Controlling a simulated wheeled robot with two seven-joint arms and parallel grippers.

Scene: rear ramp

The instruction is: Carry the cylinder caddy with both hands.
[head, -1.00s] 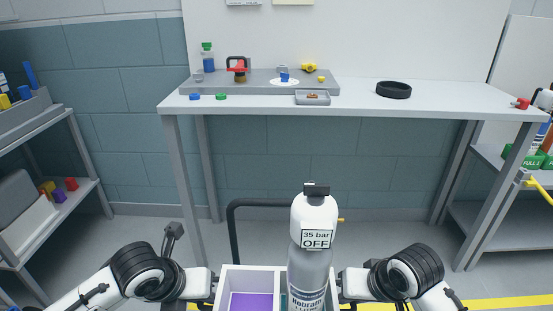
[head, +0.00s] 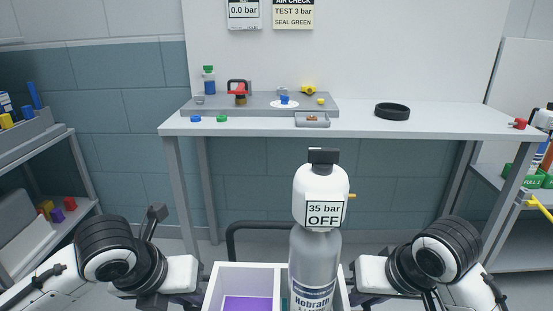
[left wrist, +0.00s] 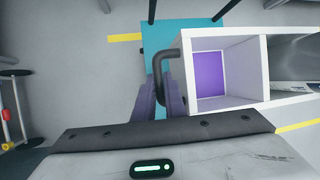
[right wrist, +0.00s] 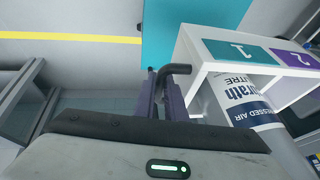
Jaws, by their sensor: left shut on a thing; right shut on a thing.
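The cylinder caddy (head: 243,271) is a white box at the bottom middle of the head view, level as far as it shows. Its left compartment has a purple floor. A grey gas cylinder (head: 314,262) with a white cap and a "35 bar OFF" label stands upright in its right part. My left gripper (left wrist: 172,100) is shut on the caddy's black side handle (left wrist: 168,65). My right gripper (right wrist: 160,95) is shut on the opposite black handle (right wrist: 178,69). The right wrist view shows labels 1 and 2 on the caddy (right wrist: 193,47). The caddy's underside is hidden.
A black rail (head: 260,224) stands behind the caddy. A teal surface (left wrist: 157,38) lies lower, beside the caddy. A long bench (head: 440,122) with a grey tray (head: 260,108) and a black ring (head: 392,111) stands ahead. Shelves flank both sides, with open floor between.

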